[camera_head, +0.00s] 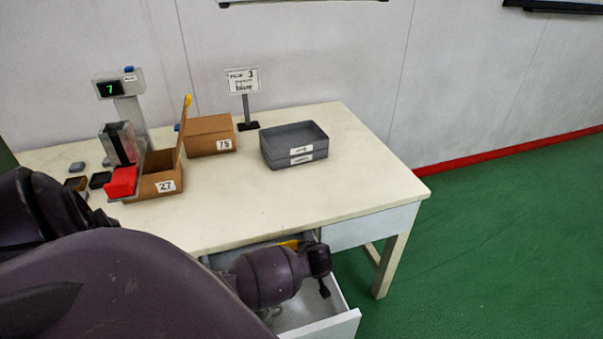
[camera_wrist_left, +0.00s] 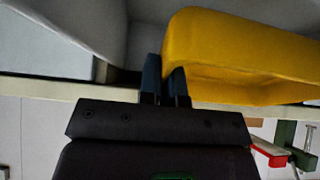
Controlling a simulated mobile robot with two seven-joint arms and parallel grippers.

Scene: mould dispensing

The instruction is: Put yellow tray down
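The yellow tray (camera_wrist_left: 235,50) fills the upper right of the left wrist view. In the head view only a small yellow strip of it (camera_head: 290,244) shows at the open drawer, behind my arm. My left gripper (camera_wrist_left: 165,82) has its two dark fingers close together at the tray's near end, with the tray's wall between them; it looks shut on that wall. In the head view my left arm reaches over the drawer and hides its fingertips. The tray's underside contact is hidden. My right gripper is in neither view.
The white drawer (camera_head: 340,325) stands open below the table (camera_head: 350,185). On the table are stacked grey trays (camera_head: 293,145), cardboard boxes marked 75 (camera_head: 205,147) and 27 (camera_head: 150,187), a red scoop-like part (camera_head: 121,183) and a display stand. The table's right front is clear.

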